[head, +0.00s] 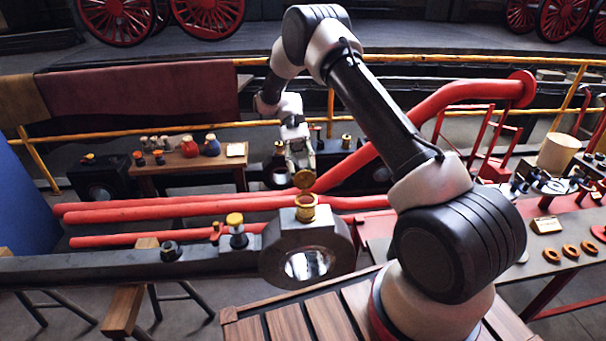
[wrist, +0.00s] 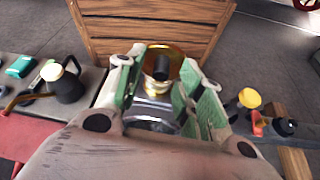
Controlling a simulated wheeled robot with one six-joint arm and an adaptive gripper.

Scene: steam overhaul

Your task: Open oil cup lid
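The brass oil cup (head: 305,210) stands on top of a dark grey rod end with a bright round bore. Its round brass lid (head: 303,180) stands tilted up above the cup mouth in the head view. My gripper (head: 300,160) is just above and behind the lid, pointing down. In the wrist view my gripper (wrist: 157,68) is open, with one green-padded finger on each side of the brass cup (wrist: 176,60). A dark round part shows in the middle of the brass. I cannot tell whether a finger touches the lid.
A yellow-topped fitting (head: 236,226) stands left of the cup on the dark rod (head: 110,262). Thick red pipes (head: 150,210) run behind. A bench (head: 200,160) with bottles is at the back left. A parts table (head: 560,262) is at the right.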

